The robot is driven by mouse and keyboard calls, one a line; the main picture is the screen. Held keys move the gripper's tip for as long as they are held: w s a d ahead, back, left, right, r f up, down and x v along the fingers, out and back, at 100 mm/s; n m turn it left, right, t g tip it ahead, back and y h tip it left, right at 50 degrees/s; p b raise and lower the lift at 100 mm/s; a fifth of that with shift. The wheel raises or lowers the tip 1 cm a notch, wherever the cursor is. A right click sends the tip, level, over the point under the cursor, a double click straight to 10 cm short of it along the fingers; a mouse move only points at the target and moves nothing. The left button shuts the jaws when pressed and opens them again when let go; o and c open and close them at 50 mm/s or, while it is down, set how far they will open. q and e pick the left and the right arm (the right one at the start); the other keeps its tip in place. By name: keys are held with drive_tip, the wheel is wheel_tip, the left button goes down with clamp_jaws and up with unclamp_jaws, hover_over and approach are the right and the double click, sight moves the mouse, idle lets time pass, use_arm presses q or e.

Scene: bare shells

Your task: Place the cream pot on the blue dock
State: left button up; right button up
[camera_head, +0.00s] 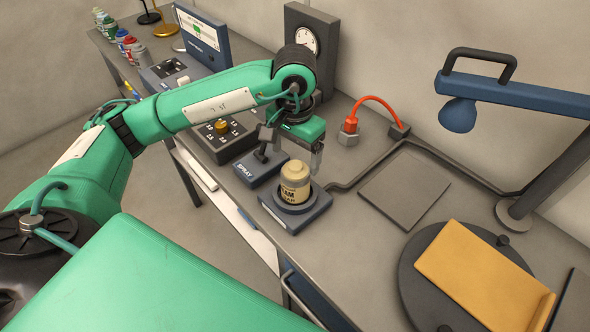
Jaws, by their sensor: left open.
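The cream pot (295,183), a cream jar with dark lettering on its side, stands upright on the blue dock (312,216). Its base sits within the dock's dark round ring. My left gripper (292,152) is open just above and behind the pot, with its fingers pointing down. One finger comes down close by the pot's upper right; I cannot tell whether it touches. My right gripper is not in view.
A second blue dock marked SPRAY (258,168) and a dark knob box (222,138) stand to the left. A flat grey pad (405,190) lies to the right, near a dark turntable (420,285) with an orange bracket (480,275). A blue lamp (510,95) overhangs the right side.

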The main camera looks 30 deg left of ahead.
use_arm(q)
drive_tip(key=shift+r, duration=1.2)
